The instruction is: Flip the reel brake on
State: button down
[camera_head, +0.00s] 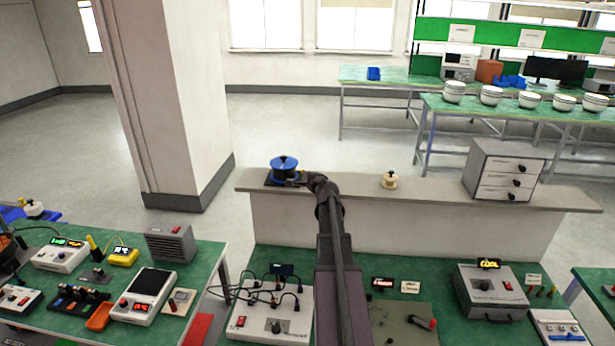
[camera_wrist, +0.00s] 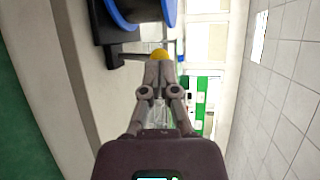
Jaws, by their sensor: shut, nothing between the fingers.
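The blue reel (camera_head: 284,163) sits on a dark base on the grey ledge, left of centre in the head view. In the wrist view part of the blue reel (camera_wrist: 128,12) shows at the top, beside its black stand (camera_wrist: 112,28). A dark brake lever (camera_wrist: 130,56) sticks out from the stand, and a yellow knob (camera_wrist: 160,53) shows at its end. My gripper (camera_wrist: 160,60) is shut and empty, its fingertips right at the knob. I cannot tell whether they touch it. In the head view my gripper (camera_head: 308,180) is at the right side of the reel base, partly hidden by my arm.
A cream spool (camera_head: 389,181) and a white drawer cabinet (camera_head: 505,170) stand on the ledge (camera_head: 440,192) to the right. Green benches with devices and cables lie in front of it. The ledge between reel and spool is clear apart from my arm.

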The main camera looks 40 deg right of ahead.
jog(key=shift+w+d+r+p, duration=0.3)
jog(key=shift+d+r+p, duration=0.05)
dwell(0.7)
jog(key=shift+w+d+r+p, duration=0.4)
jog(key=shift+w+d, duration=0.15)
jog(key=shift+d, duration=0.1)
jog(key=shift+w+d+r, duration=0.15)
jog(key=shift+w+d, duration=0.7)
jog(key=shift+d, duration=0.15)
jog(key=shift+s+r+p, duration=0.15)
jog(key=shift+r+p, duration=0.05)
jog(key=shift+p, duration=0.2)
jog(key=s+r+p, duration=0.8)
jog(key=r+p, duration=0.2)
jog(key=shift+s+a+r, duration=0.25)
jog(key=shift+s+a, duration=0.05)
